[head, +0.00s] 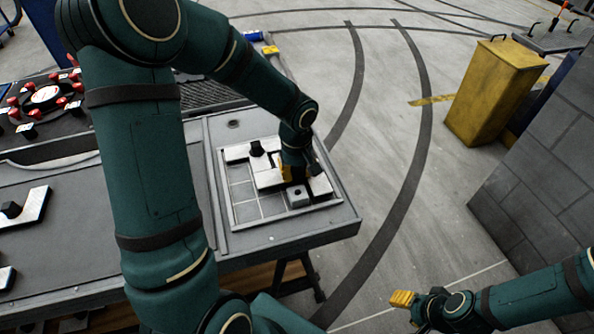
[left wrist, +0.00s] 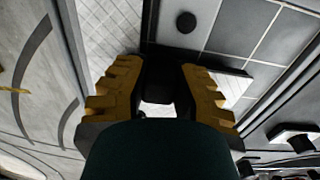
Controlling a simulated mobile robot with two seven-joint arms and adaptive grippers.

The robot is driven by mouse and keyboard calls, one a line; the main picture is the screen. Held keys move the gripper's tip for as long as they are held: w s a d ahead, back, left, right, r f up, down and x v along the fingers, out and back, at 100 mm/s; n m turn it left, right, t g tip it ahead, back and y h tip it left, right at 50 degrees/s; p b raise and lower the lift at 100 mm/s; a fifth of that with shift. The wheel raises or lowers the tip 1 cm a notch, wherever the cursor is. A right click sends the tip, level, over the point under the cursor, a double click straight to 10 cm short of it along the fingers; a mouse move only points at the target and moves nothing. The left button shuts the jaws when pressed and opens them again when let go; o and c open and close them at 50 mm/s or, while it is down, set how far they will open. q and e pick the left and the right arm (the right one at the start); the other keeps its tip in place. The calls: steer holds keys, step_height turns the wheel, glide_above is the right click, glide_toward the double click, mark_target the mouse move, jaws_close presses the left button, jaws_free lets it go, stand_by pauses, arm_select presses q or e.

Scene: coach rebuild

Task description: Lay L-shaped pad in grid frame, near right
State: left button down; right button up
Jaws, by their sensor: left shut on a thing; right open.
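The grid frame (head: 228,207) is a shallow grey tray with a raised rim at the right end of the table. My left gripper (head: 293,174) is over its right part, shut on a black knob (left wrist: 158,82) between its yellow fingers (left wrist: 160,92). A pale pad, apparently the held L-shaped pad (head: 320,186), shows to the right of the gripper and also in the left wrist view (left wrist: 112,25). The fingers hide its middle; I cannot tell whether it is fully seated. My right gripper (head: 403,299) is open and empty, away from the table.
A pale pad with a black knob (head: 257,148) is at the frame's back left. Another pad (head: 30,208) lies on the table's left. A yellow bin (head: 492,92) stands on the floor.

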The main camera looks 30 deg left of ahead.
arm_select(q)
steer(key=shift+f+b, duration=0.6)
steer(key=shift+b, duration=0.25)
stand_by(0.7)
stand_by(0.3)
steer(key=c, duration=0.8)
jaws_free()
steer(key=shift+r, duration=0.15)
steer(key=shift+r+p, duration=0.65)
steer(key=shift+r, duration=0.25)
steer(key=o, duration=0.5)
